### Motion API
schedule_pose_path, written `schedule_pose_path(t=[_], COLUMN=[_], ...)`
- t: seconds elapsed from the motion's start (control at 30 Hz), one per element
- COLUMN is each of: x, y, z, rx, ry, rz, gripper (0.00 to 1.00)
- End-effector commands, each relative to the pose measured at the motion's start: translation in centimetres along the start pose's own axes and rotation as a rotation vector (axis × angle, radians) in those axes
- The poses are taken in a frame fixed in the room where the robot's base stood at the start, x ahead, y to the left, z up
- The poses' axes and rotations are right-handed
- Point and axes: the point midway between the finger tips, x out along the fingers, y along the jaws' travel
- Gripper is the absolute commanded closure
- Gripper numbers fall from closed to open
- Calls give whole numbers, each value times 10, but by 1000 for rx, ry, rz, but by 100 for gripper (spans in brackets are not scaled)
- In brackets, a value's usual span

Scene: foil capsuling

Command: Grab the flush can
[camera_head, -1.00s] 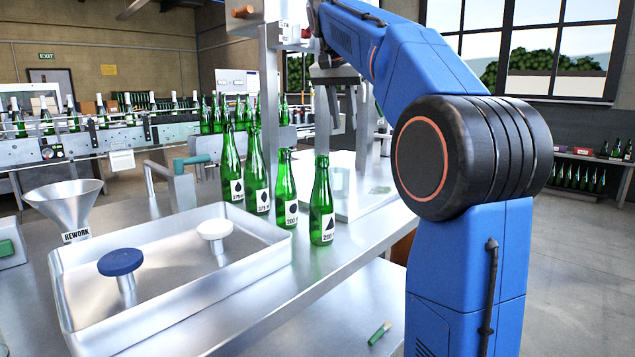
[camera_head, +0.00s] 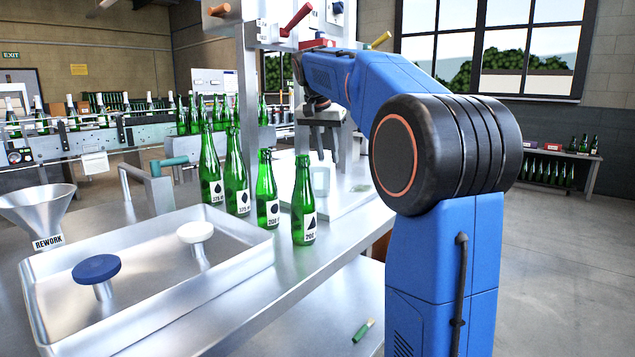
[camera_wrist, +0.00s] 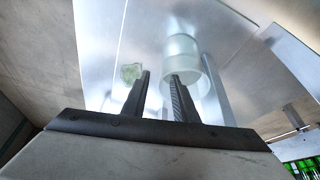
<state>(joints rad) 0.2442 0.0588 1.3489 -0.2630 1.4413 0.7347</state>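A pale translucent can, which I take for the flush can (camera_head: 320,176), stands on the bench top behind the green bottles in the head view. In the wrist view the can (camera_wrist: 184,58) is upper centre, beyond the right finger and partly hidden by it. My gripper (camera_head: 325,148) hangs over the bench just above the can in the head view. In the wrist view my gripper (camera_wrist: 160,78) has its two fingers apart with nothing between them. Whether a finger touches the can is not clear.
Several green bottles (camera_head: 303,205) stand in front of the can. A steel tray (camera_head: 150,315) with a blue-topped stamp (camera_head: 97,268) and a white-topped one (camera_head: 195,232) lies at front left. A rework funnel (camera_head: 40,212) is far left. A machine with coloured levers (camera_head: 296,19) rises behind.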

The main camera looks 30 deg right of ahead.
Motion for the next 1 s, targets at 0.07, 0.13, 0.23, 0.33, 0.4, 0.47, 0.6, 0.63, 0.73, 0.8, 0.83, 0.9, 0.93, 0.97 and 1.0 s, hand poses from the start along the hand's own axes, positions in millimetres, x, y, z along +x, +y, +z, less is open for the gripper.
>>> schedule_pose_path(t=[0.07, 0.13, 0.23, 0.33, 0.4, 0.47, 0.6, 0.63, 0.73, 0.8, 0.83, 0.9, 0.93, 0.97, 1.0], x=[2, 6, 15, 28, 38, 46, 54, 54, 53, 53, 53, 53, 53, 53, 53], y=[0, 0, 0, -1, -1, -1, -2, -2, -2, -2, -2, -2, -2, -2, -2], z=[0, 0, 0, -1, -1, -1, -1, -1, -1, -1, -1, -1, -1, -1, -1], rx=[0, 0, 0, 0, 0, 0, 0, 0, 0, 0, 0, 0, 0, 0, 0], ry=[0, -1, -2, -2, -2, -2, 0, 0, 0, 0, 0, 0, 0, 0, 0], rz=[0, 1, 2, 2, 2, 2, 0, 0, 0, 0, 0, 0, 0, 0, 0], gripper=[74, 74, 74, 74, 74, 74, 74, 74, 74, 81, 88, 100, 100, 100, 100])
